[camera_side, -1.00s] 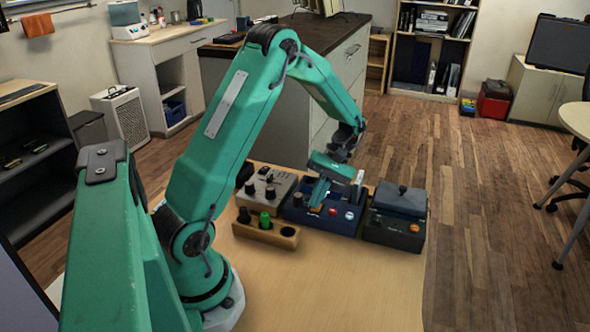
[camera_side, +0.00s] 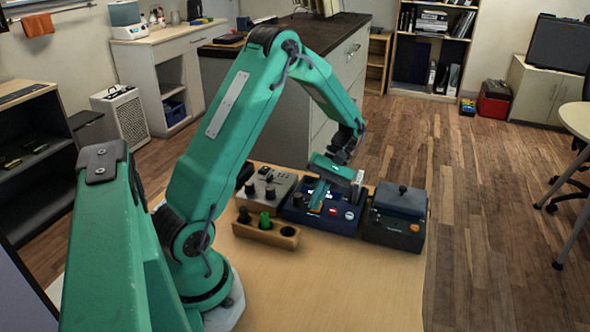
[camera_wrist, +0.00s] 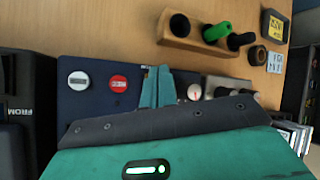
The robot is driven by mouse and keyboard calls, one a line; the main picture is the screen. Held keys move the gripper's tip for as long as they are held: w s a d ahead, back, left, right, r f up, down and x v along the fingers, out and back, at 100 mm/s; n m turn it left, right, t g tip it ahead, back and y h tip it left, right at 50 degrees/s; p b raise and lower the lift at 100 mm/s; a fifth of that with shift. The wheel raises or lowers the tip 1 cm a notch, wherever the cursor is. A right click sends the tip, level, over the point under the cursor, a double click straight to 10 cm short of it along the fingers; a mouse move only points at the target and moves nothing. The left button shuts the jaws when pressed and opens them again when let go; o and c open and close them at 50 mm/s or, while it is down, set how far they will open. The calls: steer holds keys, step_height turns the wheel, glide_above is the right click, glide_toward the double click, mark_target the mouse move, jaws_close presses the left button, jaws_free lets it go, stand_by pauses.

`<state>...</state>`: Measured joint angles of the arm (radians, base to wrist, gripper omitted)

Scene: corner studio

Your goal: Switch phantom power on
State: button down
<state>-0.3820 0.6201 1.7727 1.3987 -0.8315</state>
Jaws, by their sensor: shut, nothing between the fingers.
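A dark blue box (camera_side: 318,224) stands on the table among the other units; it fills the middle left of the wrist view (camera_wrist: 98,101). On its top are a red round button (camera_side: 333,211), also in the wrist view (camera_wrist: 118,83), and a white round button (camera_side: 349,215), also in the wrist view (camera_wrist: 78,80). I cannot read which control is phantom power. My gripper (camera_side: 316,208) is shut and empty, pointing down at the box top beside the red button. In the wrist view its fingertips (camera_wrist: 157,72) lie together; whether they touch the box is unclear.
A wooden block (camera_side: 248,231) with a green peg (camera_side: 265,219) stands in front. A grey knob panel (camera_side: 284,182) is on the left. A dark lidded box (camera_side: 393,234) is close on the right. The front of the wooden table (camera_side: 330,290) is clear.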

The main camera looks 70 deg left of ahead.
steer(key=shift+r, duration=0.1)
steer(key=shift+r, duration=0.6)
steer(key=shift+r, duration=0.15)
steer(key=shift+r, duration=2.9)
steer(key=s+d+r+m+t+y, duration=0.2)
steer(key=s+d+r+m+t, duration=0.8)
steer(key=d+r+m+t, duration=0.1)
steer(key=d+m+t, duration=0.1)
steer(key=d+m, duration=0.1)
steer(key=m, duration=0.1)
steer(key=shift+s+r+y, duration=0.15)
steer(key=shift+y, duration=0.25)
